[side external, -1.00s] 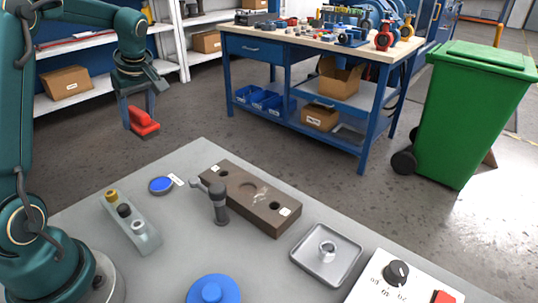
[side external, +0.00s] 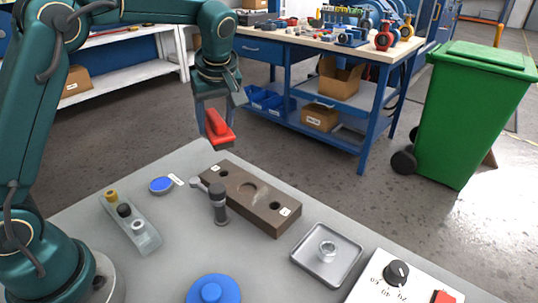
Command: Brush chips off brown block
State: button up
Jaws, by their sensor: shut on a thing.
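The brown block (side external: 265,208) lies on the grey table, with round holes and a shallow round recess in its top. I cannot make out clear chips on the block; only a faint pale trace shows by the recess. My gripper (side external: 213,126) is shut on a red brush (side external: 221,138) and holds it in the air above and beyond the block's far left end, apart from it. The brush's underside is too small to make out.
A metal tray (side external: 298,252) with a ring-shaped part (side external: 326,250) lies right of the block. A blue disc (side external: 161,185), a grey rack (side external: 143,236) and a blue knobbed part (side external: 212,290) lie left and near. A control box (side external: 372,291) is at front right.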

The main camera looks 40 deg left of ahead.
jog(key=d+m+t+h, duration=0.1)
jog(key=d+m, duration=0.3)
jog(key=d, duration=1)
jog(key=shift+s+d+f, duration=0.1)
jog(key=shift+f, duration=1.6)
jog(key=shift+s+d+f, duration=0.1)
jog(key=shift+f, duration=1.6)
jog(key=shift+a+f, duration=0.65)
jog(key=shift+f, duration=0.25)
jog(key=shift+c, duration=0.6)
jog(key=shift+a, duration=1.5)
jog(key=d, duration=0.4)
jog(key=shift+d, duration=0.15)
jog(key=shift+s, duration=0.3)
jog(key=shift+a, duration=1.95)
jog(key=shift+d, duration=1.8)
jog(key=shift+d+r, duration=0.15)
jog(key=shift+d, duration=0.1)
notch_tip(320, 180, up, 8)
jog(key=shift+a, duration=0.1)
